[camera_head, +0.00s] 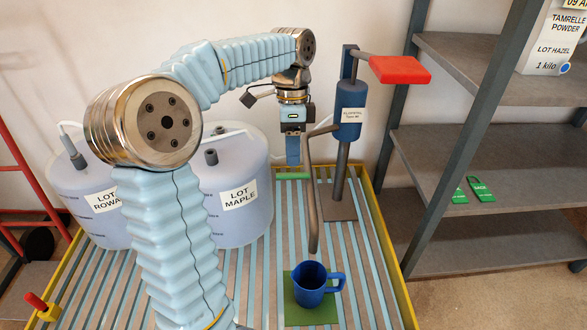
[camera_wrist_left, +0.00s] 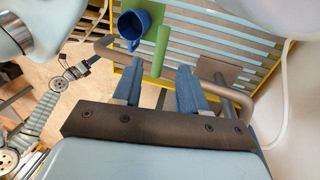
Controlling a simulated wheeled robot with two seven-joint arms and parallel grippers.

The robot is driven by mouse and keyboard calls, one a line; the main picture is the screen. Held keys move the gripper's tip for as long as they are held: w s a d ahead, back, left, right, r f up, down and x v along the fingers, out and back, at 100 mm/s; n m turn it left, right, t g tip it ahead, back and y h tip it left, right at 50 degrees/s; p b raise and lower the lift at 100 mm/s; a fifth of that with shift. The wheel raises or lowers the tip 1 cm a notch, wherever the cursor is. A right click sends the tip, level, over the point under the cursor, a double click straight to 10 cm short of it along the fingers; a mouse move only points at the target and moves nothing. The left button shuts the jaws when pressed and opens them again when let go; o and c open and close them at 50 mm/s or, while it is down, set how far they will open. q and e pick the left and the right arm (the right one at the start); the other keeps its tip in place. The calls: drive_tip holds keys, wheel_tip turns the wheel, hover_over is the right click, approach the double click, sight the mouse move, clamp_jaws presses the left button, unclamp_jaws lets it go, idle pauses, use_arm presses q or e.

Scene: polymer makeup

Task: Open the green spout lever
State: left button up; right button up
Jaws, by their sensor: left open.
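The green spout lever (camera_head: 291,176) is a short green bar beside the bent grey spout pipe (camera_head: 313,190). My left gripper (camera_head: 293,160) points down just above the lever, its jaws open and empty. In the left wrist view the lever (camera_wrist_left: 161,50) lies between the lines of the two fingers, beyond the tips (camera_wrist_left: 160,72), with no visible contact. A blue mug (camera_head: 309,283) stands on a green mat (camera_head: 293,315) below the spout's end. At the left of the wrist view, my right gripper (camera_wrist_left: 88,65) is small and its jaws are unclear.
A blue pump cylinder (camera_head: 350,108) with a red paddle (camera_head: 400,69) stands to the right of my left gripper. Two large drums, LOT ROWA (camera_head: 85,185) and LOT MAPLE (camera_head: 222,170), stand left. Shelves (camera_head: 480,140) rise at right. The slatted tray has a yellow rim (camera_head: 392,262).

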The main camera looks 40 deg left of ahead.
sight(293, 176)
use_arm(q)
drive_tip(key=f, duration=0.4)
drive_tip(key=shift+s+d+f, duration=0.15)
drive_tip(key=shift+s+d, duration=0.15)
drive_tip(key=shift+s, duration=0.05)
clamp_jaws()
